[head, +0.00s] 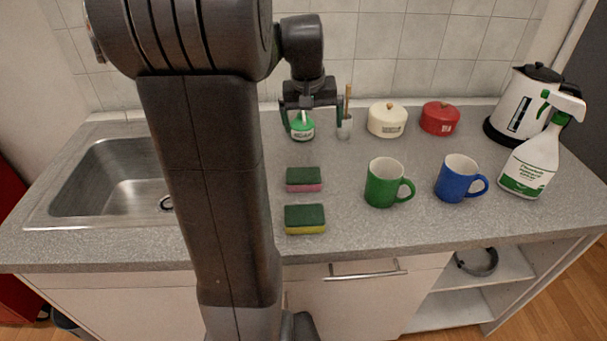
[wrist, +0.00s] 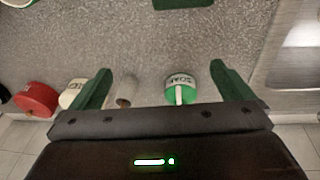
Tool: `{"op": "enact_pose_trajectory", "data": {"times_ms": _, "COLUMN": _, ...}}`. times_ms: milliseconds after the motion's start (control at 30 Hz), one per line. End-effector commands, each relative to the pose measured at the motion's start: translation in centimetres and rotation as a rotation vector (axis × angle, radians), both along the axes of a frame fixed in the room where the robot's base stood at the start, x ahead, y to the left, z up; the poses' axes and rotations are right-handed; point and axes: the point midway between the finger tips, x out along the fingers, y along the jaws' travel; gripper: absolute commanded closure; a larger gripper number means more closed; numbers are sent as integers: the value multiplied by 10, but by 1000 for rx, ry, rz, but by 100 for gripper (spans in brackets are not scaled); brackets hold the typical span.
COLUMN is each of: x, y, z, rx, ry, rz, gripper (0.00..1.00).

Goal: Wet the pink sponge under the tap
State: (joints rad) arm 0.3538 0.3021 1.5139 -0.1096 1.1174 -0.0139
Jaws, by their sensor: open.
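The pink sponge (head: 304,187), with a dark green top layer, lies on the counter right of my arm in the head view. My gripper (head: 312,119) is open and empty over the back of the counter, behind the sponge. Its two fingers show spread apart in the wrist view (wrist: 163,84). A green sponge edge (wrist: 183,3) shows at the top of the wrist view; its lower layer is not visible there. The steel sink (head: 112,166) is at the left, partly covered by my arm. No tap is visible.
A yellow sponge (head: 305,230) lies in front of the pink one. A green soap bottle (head: 302,128) and a small cup (head: 345,127) stand by my gripper. Green (head: 383,184) and blue (head: 456,181) mugs, cream (head: 387,121) and red (head: 439,119) pots, a spray bottle (head: 536,160) and a kettle (head: 520,106) stand right.

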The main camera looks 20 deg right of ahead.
Motion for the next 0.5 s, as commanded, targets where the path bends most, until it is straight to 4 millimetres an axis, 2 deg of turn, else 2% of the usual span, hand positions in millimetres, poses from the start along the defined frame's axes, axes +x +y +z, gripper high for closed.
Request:
{"op": "enact_pose_trajectory", "data": {"times_ms": 100, "x": -25, "y": 16, "z": 10, "rx": 81, "ry": 86, "rz": 8, "gripper": 0}}
{"op": "enact_pose_trajectory", "data": {"times_ms": 300, "x": -45, "y": 32, "z": 16, "rx": 157, "ry": 158, "rz": 25, "gripper": 0}}
{"op": "enact_pose_trajectory", "data": {"times_ms": 367, "x": -47, "y": 33, "z": 12, "rx": 164, "ry": 165, "rz": 26, "gripper": 0}}
{"op": "enact_pose_trajectory", "data": {"times_ms": 500, "x": -48, "y": 34, "z": -11, "rx": 168, "ry": 171, "rz": 27, "gripper": 0}}
